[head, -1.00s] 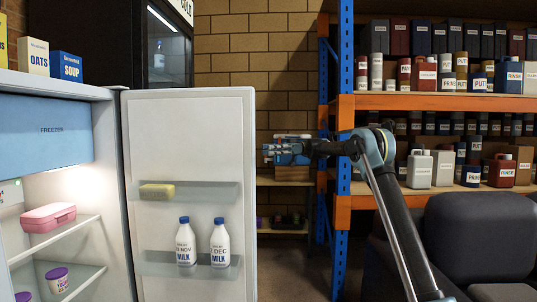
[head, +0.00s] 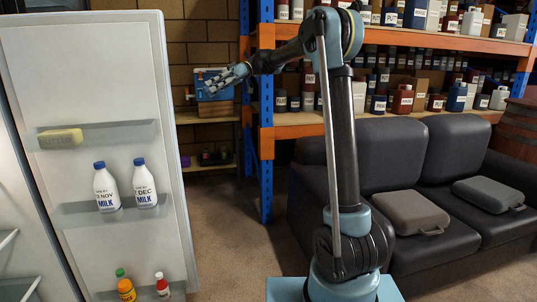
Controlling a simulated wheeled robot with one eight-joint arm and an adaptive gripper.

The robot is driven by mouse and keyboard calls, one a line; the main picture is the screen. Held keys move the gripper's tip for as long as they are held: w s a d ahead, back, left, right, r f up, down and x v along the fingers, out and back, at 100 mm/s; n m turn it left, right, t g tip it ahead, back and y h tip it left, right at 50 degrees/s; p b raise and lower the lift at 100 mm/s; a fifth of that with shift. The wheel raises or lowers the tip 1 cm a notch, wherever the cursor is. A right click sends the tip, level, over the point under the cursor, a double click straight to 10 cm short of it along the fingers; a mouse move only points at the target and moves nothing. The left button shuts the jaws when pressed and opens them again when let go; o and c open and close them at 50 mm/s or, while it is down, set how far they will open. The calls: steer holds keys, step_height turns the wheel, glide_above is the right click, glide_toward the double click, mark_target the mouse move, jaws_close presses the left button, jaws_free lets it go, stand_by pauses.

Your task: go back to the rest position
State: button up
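My gripper (head: 222,80) is raised at the end of my arm, left of the blue and orange rack post, and points left. It shows small and against a blue box, so I cannot tell whether its fingers are apart. I see nothing held in it. My arm is bent, with its upright part in the middle of the view and its forearm reaching left at about the height of the rack shelves.
An open fridge door (head: 95,215) stands at the left, holding two milk bottles (head: 122,187), a yellow butter pack (head: 60,138) and sauce bottles. A blue box (head: 214,88) sits behind my gripper. A dark sofa (head: 385,155) with two grey cases is at the right. Carpet is clear between.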

steer(key=s+d+f+m+t+h, duration=0.25)
steer(key=s+d+f+m, duration=0.35)
steer(key=s+d, duration=0.4)
steer(key=s+d+f+m+t+h, duration=0.2)
steer(key=s+d+f+m+t, duration=0.2)
steer(key=s+d+f, duration=0.55)
steer(key=s+d+f+m+t+h, duration=0.1)
steer(key=s+d+f+m+h, duration=0.2)
steer(key=s+d+f, duration=0.4)
steer(key=s+d+f+m+t+h, duration=0.2)
steer(key=s+d+f+m, duration=0.3)
steer(key=d+f, duration=0.9)
steer(key=s+h, duration=0.1)
steer(key=s, duration=0.2)
steer(key=shift+s+d+f+m+h, duration=0.25)
steer(key=shift+s+d+m+h, duration=0.05)
steer(key=shift+m+h, duration=0.1)
steer(key=shift+a, duration=0.1)
